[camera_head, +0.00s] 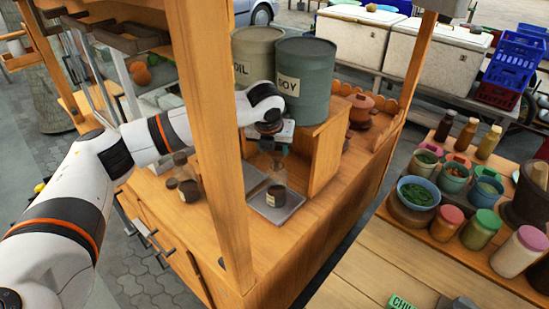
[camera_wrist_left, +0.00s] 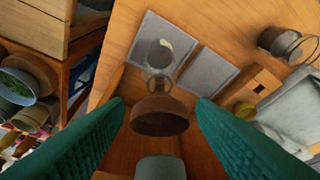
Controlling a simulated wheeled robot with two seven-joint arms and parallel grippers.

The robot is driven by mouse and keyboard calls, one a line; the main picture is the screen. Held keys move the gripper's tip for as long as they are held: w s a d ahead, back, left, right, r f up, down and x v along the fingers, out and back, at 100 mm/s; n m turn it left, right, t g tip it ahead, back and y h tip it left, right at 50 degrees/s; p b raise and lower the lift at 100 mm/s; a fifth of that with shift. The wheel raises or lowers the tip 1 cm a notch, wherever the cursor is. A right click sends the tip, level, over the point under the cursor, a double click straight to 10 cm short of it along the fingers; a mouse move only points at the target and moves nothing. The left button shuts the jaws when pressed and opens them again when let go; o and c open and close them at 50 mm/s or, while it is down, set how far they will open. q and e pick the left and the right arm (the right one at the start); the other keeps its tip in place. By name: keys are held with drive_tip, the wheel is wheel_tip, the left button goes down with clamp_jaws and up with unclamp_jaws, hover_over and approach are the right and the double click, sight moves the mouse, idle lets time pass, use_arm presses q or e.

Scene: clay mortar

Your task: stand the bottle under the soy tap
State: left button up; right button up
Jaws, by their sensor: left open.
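A clear glass bottle (camera_head: 276,194) with dark liquid and a pale label stands upright on a grey metal plate (camera_head: 291,207) on the wooden counter. In the left wrist view the glass bottle (camera_wrist_left: 159,56) shows beyond the fingertips, over one of two grey plates. A brown round piece (camera_wrist_left: 160,116) lies nearer, between the fingers; I cannot tell whether it is a cap or part of a tap. My left gripper (camera_head: 271,146) is open above the bottle. The soy drum (camera_head: 305,70) stands behind it on a wooden box. The soy tap is not clearly seen. My right gripper is out of view.
The oil drum (camera_head: 256,55) stands left of the soy drum. Another glass bottle (camera_head: 188,188) stands left on the counter; it also shows in the left wrist view (camera_wrist_left: 276,42). A wooden post (camera_head: 222,150) rises in front. Bowls and jars fill the right table.

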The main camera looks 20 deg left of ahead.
use_arm(q)
drive_tip(key=shift+v, duration=1.5)
